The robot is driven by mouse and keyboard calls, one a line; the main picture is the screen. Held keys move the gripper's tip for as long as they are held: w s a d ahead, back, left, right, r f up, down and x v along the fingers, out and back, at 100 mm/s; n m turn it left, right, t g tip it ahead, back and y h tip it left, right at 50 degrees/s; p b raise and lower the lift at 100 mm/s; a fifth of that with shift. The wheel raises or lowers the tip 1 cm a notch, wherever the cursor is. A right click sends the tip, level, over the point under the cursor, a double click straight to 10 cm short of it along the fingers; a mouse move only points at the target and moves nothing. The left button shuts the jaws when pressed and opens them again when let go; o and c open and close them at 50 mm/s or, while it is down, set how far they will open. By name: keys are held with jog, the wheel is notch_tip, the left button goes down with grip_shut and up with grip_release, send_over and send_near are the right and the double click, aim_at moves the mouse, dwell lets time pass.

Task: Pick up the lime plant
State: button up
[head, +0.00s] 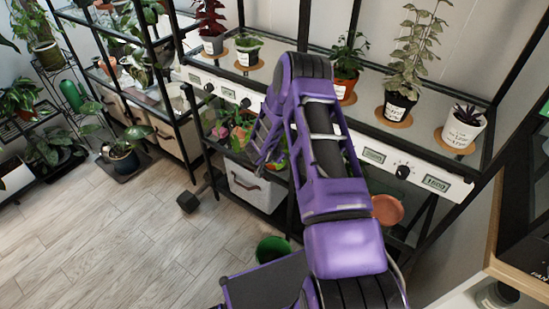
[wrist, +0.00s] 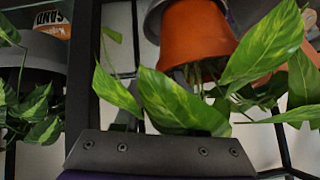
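I cannot tell for certain which plant is the lime plant. In the wrist view, which looks upside down, green leaves with paler yellow-green edges (wrist: 180,103) spread close in front of my gripper (wrist: 160,152). An orange pot (wrist: 200,38) stands behind them. Only a dark plate with screws shows of my gripper; its fingers are not visible. In the head view my purple arm bends over the upper shelf and down toward the lower one. Colourful foliage (head: 238,134) shows there left of the arm. The arm hides part of that shelf and my gripper's end.
The upper shelf carries a red-leaved plant (head: 211,22), a small green plant (head: 249,46), an orange-potted plant (head: 346,70), a tall pale plant (head: 408,60) and a dark plant in a white pot (head: 463,128). A green bucket (head: 272,250) stands below. Wooden floor (head: 130,235) is open at left.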

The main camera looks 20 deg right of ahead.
jog(key=shift+w+d+f, duration=0.1)
jog(key=shift+d+f, duration=0.05)
grip_shut()
dwell(1.4)
